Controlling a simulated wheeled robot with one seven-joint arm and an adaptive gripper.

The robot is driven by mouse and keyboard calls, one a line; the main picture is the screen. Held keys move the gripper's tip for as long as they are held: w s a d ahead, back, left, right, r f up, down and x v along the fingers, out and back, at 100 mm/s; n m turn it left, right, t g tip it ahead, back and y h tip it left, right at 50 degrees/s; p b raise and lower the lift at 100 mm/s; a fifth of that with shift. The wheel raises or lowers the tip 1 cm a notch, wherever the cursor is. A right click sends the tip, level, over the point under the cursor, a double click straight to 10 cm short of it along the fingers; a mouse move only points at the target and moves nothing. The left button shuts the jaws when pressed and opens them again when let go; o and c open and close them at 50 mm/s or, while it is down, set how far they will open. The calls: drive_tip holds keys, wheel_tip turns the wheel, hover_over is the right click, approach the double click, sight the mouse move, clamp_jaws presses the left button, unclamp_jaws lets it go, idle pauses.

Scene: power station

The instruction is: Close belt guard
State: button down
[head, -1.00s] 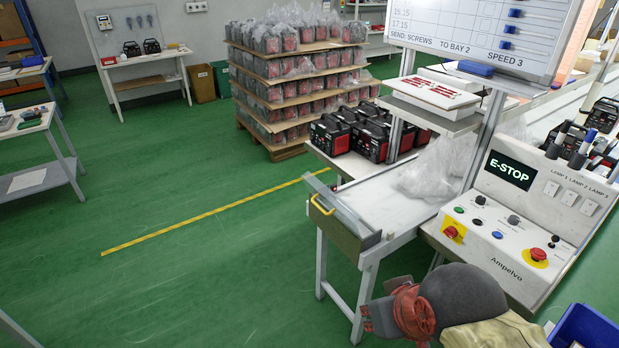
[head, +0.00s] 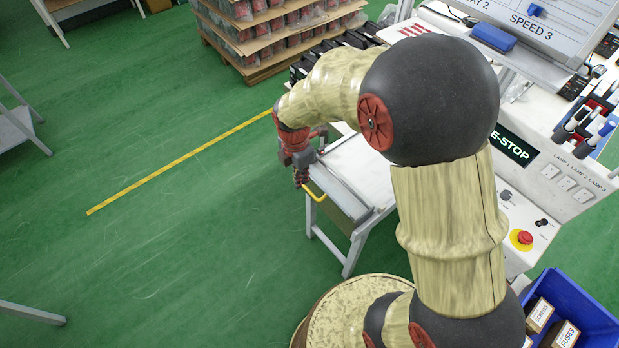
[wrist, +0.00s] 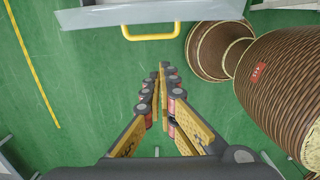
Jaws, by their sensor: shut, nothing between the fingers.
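The belt guard (head: 344,190) is a grey panel across the left end of the white belt table, with a yellow handle (head: 315,192) on its outer side. In the wrist view the guard's pale panel (wrist: 105,14) runs along the top, and its yellow handle (wrist: 151,36) sticks out below it. My gripper (head: 301,182) points down beside the handle, on its left in the head view. The fingers (wrist: 160,70) are shut and empty, just short of the handle in the wrist view. A gap shows between fingertips and handle there. I cannot tell the guard's exact angle.
My arm hides much of the belt and control panel. The E-stop panel (head: 540,190) with a red button (head: 523,237) stands right of the arm. A blue bin (head: 578,318) with boxes sits lower right. The green floor left of the guard is clear, with a yellow line (head: 180,162).

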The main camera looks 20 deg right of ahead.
sight(312, 194)
wheel_tip(312, 194, down, 10)
drive_tip(key=b, duration=0.2)
drive_tip(key=shift+w+d+r, duration=0.2)
drive_tip(key=shift+d+r, duration=0.05)
drive_tip(key=shift+d, duration=0.4)
drive_tip(key=shift+w+d+r, duration=0.2)
drive_tip(key=shift+d, duration=0.5)
drive_tip(key=shift+w+d+r, duration=0.2)
drive_tip(key=shift+d+r, duration=0.05)
drive_tip(key=shift+d, duration=0.4)
drive_tip(key=shift+w, duration=0.1)
drive_tip(key=shift+d+r+y+p, duration=0.25)
drive_tip(key=shift+d+y+p, duration=0.1)
drive_tip(key=shift+y+p, duration=0.1)
drive_tip(key=shift+w, duration=0.1)
